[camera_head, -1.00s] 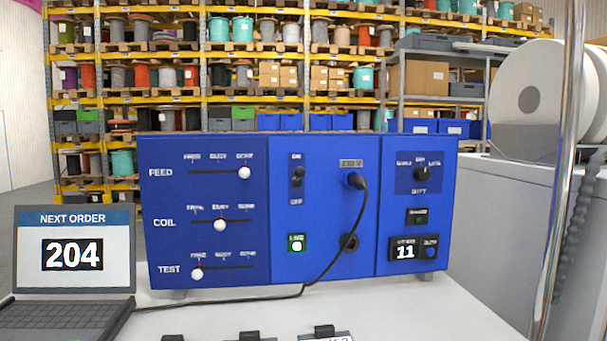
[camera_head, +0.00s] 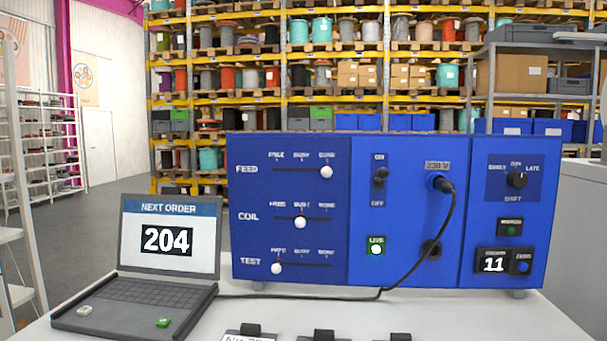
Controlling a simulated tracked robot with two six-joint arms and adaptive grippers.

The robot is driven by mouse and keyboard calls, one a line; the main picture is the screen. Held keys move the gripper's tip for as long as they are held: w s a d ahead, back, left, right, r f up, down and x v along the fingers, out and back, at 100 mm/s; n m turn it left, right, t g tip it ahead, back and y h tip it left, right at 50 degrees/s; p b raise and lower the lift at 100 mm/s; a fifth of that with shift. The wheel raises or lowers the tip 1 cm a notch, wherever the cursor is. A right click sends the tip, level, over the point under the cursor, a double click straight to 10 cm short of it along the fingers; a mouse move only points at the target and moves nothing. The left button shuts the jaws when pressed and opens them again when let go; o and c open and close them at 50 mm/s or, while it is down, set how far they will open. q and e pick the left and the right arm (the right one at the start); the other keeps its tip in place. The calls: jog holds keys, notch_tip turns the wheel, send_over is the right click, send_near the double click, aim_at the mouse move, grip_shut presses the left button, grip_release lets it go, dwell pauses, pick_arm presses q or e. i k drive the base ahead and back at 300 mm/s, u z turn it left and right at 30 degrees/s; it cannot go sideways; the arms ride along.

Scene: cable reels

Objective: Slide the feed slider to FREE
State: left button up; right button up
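The feed slider (camera_head: 327,172) is a white knob on the top track of the blue panel (camera_head: 340,270). It sits at the right end of its track, under the third label, which looks like DONE. The FREE label is at the left end of that track. The coil slider (camera_head: 300,222) is at the middle of its track, and the test slider (camera_head: 277,268) is at the left end. Neither of my grippers shows in the view.
An open laptop (camera_head: 168,238) showing NEXT ORDER 204 stands left of the panel. A black cable (camera_head: 447,225) runs from the 230 V socket down across the white table. Several dark blocks (camera_head: 325,335) stand at the table's front edge. Shelves of reels stand behind.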

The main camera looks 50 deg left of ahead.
aim_at(326, 172)
jog(key=u, duration=0.25)
jog(key=k, duration=0.5)
jog(key=u, duration=0.55)
jog(key=i, duration=0.45)
